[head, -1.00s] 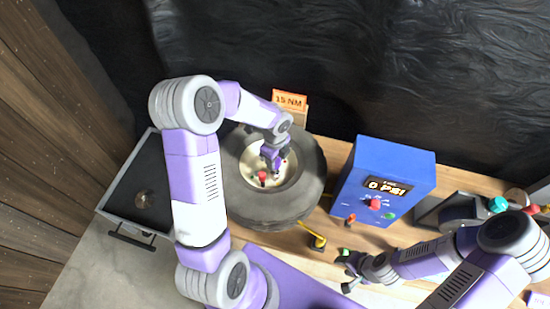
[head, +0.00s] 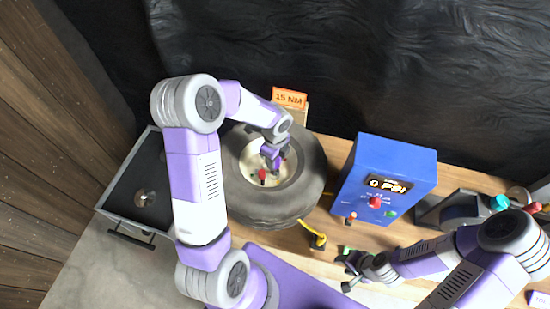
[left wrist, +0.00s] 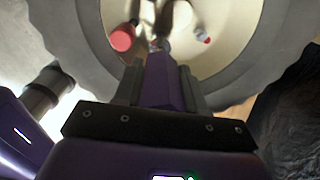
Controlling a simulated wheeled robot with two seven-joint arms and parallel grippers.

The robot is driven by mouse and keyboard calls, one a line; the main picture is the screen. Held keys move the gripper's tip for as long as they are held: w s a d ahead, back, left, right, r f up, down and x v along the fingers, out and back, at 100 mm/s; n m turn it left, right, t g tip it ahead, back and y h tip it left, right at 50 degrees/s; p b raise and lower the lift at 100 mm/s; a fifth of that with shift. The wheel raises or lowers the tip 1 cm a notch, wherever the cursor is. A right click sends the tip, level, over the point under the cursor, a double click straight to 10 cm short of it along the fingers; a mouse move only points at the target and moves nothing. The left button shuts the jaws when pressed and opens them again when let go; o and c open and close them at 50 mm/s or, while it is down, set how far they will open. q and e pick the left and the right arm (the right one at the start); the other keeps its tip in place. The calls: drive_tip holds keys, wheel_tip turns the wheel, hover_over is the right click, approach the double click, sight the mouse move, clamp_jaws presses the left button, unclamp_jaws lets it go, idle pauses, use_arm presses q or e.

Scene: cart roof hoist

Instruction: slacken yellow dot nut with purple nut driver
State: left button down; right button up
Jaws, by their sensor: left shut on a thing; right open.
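My left gripper (head: 272,150) is over the wheel's pale hub and shut on the purple nut driver (left wrist: 163,82). In the left wrist view the driver points from the jaws down to the hub. Its tip meets a small metallic part (left wrist: 160,45); I cannot tell whether it is seated on it. No yellow dot is readable there, so I cannot tell which nut this is. The dark tire (head: 250,207) surrounds the hub (head: 250,160). My right gripper (head: 348,272) is open and empty, low over the bench beside the wheel.
A red-topped part (head: 262,174) stands on the hub near the driver. An orange "15 NM" sign (head: 289,98) stands behind the wheel. A blue box (head: 385,180) reading "0 PSI" stands to the right. A grey tray (head: 120,205) is left.

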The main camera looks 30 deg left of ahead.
use_arm(q)
drive_tip(key=shift+r+p, duration=2.3)
drive_tip(key=shift+r, duration=0.8)
